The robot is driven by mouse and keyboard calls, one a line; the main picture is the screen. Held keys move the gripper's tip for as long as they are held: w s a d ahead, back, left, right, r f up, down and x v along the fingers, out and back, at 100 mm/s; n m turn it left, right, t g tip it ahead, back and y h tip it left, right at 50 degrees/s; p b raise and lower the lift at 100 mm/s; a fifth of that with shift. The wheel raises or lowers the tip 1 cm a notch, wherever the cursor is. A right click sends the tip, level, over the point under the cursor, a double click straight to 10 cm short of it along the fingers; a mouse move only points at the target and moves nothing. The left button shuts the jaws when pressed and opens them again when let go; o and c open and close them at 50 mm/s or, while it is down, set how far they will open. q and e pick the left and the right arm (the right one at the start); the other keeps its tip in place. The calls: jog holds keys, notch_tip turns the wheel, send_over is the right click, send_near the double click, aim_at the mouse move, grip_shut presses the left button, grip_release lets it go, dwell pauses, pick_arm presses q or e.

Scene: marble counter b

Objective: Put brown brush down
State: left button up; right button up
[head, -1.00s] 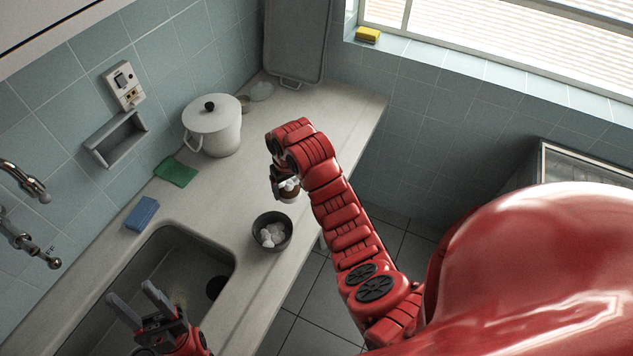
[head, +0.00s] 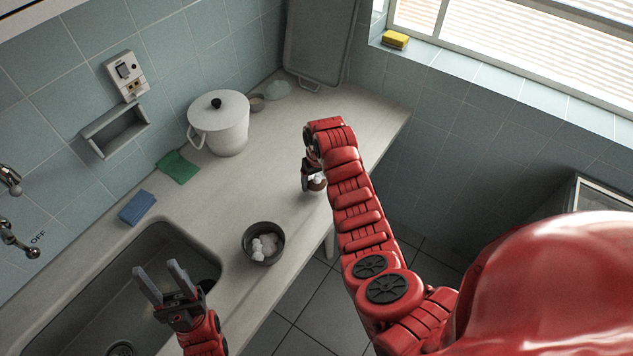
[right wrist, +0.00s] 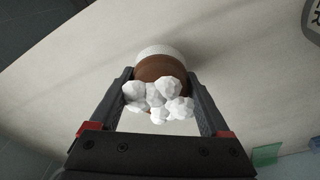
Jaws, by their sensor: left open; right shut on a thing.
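The brown brush (head: 318,184) is a round brown piece with a white band and white lumps; it shows closer in the right wrist view (right wrist: 162,68). My right gripper (head: 312,180) is shut on it, with a finger on each side in the right wrist view (right wrist: 160,85). It is at the counter's right part, beyond the grey bowl. I cannot tell whether it touches the counter. My left gripper (head: 158,268) is open and empty above the sink.
A dark grey bowl (head: 250,254) with several white lumps stands near the counter's front edge. A white pot (head: 220,130), green cloth (head: 178,167) and blue sponge (head: 137,207) lie toward the wall. The sink (head: 80,310) is at lower left. Bare counter (head: 270,175) lies between pot and right gripper.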

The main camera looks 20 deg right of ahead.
jog(key=shift+f, duration=1.15)
jog(key=o, duration=1)
